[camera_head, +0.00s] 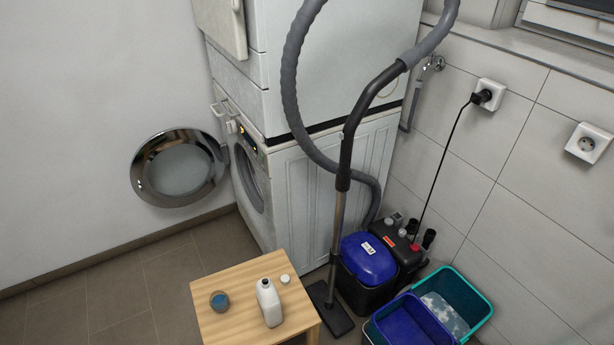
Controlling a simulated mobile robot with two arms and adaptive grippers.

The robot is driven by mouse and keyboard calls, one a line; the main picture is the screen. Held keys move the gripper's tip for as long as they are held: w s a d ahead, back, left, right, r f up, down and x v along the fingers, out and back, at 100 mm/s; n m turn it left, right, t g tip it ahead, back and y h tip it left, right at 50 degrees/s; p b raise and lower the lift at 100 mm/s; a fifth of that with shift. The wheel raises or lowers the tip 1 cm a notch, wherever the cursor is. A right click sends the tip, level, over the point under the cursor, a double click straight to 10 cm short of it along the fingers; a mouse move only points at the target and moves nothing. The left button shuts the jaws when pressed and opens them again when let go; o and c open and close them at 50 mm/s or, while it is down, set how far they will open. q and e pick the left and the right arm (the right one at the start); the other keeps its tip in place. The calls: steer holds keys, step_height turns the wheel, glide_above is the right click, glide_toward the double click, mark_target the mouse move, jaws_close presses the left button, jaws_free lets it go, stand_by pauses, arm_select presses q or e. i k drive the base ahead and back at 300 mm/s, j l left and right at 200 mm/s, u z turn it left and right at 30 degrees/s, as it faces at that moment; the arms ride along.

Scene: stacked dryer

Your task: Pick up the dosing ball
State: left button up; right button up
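A small white round cap (285,279) lies behind the bottle, near the table's right edge. Neither of my grippers shows in the head view.
A washing machine (318,190) with its round door (179,168) swung open stands behind the table, a dryer (345,60) stacked on it. A vacuum cleaner's tube (338,225), its blue-topped body (368,258) and teal and blue tubs (473,290) crowd the right. Floor (110,295) at left is clear.

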mark_target(220, 302)
steer(key=u, duration=0.85)
